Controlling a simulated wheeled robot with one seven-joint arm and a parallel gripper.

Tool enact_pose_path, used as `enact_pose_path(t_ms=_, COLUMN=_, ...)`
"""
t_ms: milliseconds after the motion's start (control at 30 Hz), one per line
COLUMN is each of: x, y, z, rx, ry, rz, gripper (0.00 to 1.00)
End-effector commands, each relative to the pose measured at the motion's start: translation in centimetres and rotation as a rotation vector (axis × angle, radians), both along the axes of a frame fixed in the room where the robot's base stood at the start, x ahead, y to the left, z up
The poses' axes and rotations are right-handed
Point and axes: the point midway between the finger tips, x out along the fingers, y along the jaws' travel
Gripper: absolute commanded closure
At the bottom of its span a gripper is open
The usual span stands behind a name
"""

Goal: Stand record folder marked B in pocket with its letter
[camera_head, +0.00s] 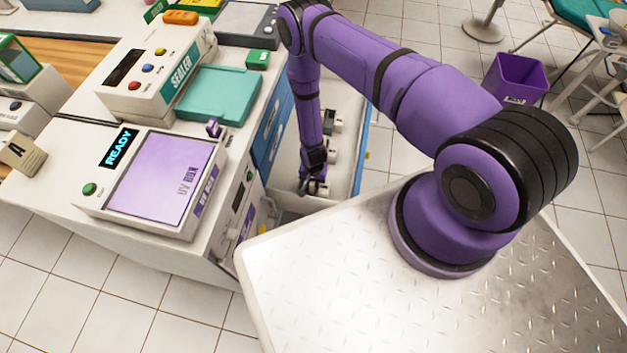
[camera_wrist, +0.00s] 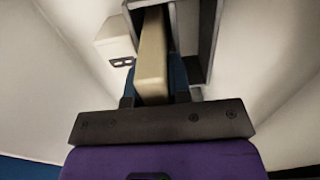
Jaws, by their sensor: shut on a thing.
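My gripper (camera_head: 313,188) reaches down into an open white drawer with blue sides. In the wrist view my gripper (camera_wrist: 154,98) is shut on a narrow beige slab seen edge-on, which looks like the record folder (camera_wrist: 153,60); no letter shows on it. The folder's far end lies at or inside a grey open-topped frame (camera_wrist: 206,45), apparently a pocket. I cannot tell how deep it is or whether it touches the bottom. A blue surface shows behind the fingers.
A small white block (camera_wrist: 115,42) stands just left of the folder. Other small white pieces (camera_head: 333,122) are in the drawer (camera_head: 345,150). The cabinet with the UV box (camera_head: 160,180) and sealer (camera_head: 150,75) stands left.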

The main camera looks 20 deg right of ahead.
Motion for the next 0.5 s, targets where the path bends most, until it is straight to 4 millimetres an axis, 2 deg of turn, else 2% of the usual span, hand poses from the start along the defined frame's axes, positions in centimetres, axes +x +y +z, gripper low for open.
enact_pose_path(t_ms=500, x=-0.05, y=-0.01, z=-0.33, rx=-0.001, ry=0.001, rz=-0.001, gripper=1.00)
